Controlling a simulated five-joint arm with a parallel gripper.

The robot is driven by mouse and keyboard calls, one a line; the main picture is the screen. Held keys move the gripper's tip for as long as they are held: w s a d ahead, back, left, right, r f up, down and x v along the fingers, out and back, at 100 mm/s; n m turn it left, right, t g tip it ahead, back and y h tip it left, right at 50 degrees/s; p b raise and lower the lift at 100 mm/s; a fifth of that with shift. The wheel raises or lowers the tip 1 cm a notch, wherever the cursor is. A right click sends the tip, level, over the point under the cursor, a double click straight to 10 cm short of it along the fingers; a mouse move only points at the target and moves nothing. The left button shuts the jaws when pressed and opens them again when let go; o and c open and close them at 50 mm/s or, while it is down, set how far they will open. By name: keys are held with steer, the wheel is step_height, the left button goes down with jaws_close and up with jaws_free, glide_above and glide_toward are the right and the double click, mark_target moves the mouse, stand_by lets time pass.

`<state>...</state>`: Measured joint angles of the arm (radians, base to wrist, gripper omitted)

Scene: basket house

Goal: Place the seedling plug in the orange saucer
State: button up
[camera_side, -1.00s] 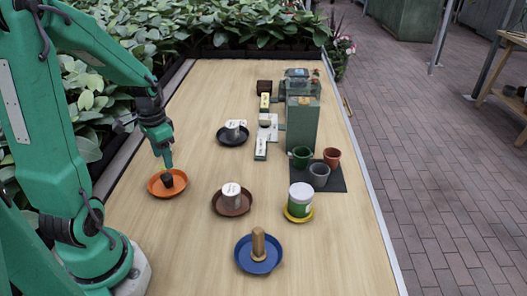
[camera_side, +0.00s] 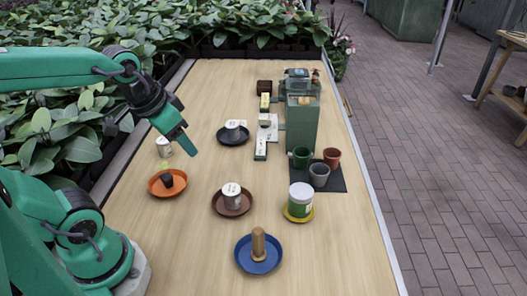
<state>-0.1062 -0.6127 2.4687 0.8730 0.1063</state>
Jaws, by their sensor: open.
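The seedling plug (camera_side: 167,180), a small dark block, sits inside the orange saucer (camera_side: 155,190) at the left of the table. My gripper (camera_side: 190,150) is above the table, up and to the right of the saucer, apart from the plug and holding nothing that I can see. Its fingertips point down and to the right, and the gap between them is hard to make out from this side.
A white cup (camera_side: 164,147) stands just behind the orange saucer, near my gripper. A black saucer (camera_side: 232,141), a brown saucer (camera_side: 219,207) and a blue saucer (camera_side: 244,262) hold items. Small pots (camera_side: 319,175) stand on a dark mat at right. The front left table is clear.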

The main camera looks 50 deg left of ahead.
steer(key=shift+s+d+r+t+h, duration=0.2)
steer(key=shift+s+d+r, duration=0.25)
steer(key=shift+d, duration=0.2)
steer(key=shift+s+d+r+t+h, duration=0.1)
steer(key=shift+s+d+r+t, duration=0.1)
steer(key=shift+s+d+r, duration=0.35)
steer(key=shift+w+d+f, duration=0.1)
steer(key=shift+f, duration=0.1)
